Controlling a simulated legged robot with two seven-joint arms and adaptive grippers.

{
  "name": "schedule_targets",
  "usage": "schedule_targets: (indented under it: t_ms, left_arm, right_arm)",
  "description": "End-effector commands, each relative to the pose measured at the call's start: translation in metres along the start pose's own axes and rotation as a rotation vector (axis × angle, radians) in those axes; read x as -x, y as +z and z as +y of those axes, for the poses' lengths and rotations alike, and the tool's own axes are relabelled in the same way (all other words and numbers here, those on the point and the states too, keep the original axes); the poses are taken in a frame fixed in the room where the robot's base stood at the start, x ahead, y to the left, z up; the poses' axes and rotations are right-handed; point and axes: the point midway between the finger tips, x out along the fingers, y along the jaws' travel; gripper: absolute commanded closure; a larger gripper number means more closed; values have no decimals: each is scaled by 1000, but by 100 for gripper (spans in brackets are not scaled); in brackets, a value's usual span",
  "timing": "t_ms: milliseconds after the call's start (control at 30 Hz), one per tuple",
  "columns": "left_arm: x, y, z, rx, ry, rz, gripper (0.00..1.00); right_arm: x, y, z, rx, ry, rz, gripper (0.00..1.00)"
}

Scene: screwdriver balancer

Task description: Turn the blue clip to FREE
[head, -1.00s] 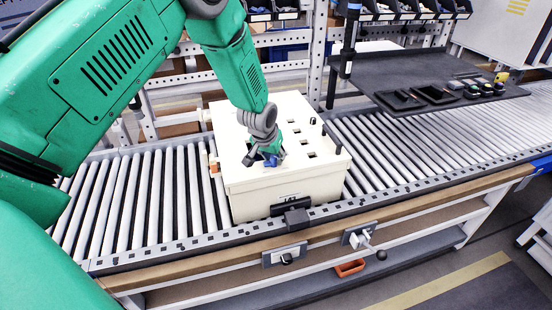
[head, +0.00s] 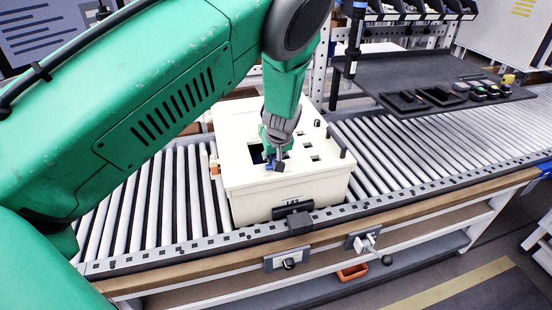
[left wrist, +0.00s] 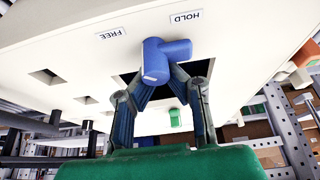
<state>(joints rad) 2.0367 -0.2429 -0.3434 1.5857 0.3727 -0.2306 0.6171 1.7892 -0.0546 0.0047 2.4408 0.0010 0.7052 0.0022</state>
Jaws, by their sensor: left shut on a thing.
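In the head view the left gripper (head: 277,158) points down at the top of the box (head: 300,190), and the clip shows small and dark blue. My right gripper is not in view.
A dark square opening (left wrist: 205,72) lies beside the clip in the box face. A dark post (head: 336,141) rises from the box's right side. A black tray shelf (head: 440,90) holds small parts.

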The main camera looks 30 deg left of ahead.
Motion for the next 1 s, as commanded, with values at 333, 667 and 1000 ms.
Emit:
schedule_targets:
  t_ms: [333,667,1000]
  left_arm:
    - [-6,18,-7,15,-33,-37,100]
    - [-5,18,-6,14,-34,-36,53]
    - [-4,18,-6,16,-34,-36,43]
  right_arm:
    - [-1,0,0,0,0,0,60]
    - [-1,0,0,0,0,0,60]
    - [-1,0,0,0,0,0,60]
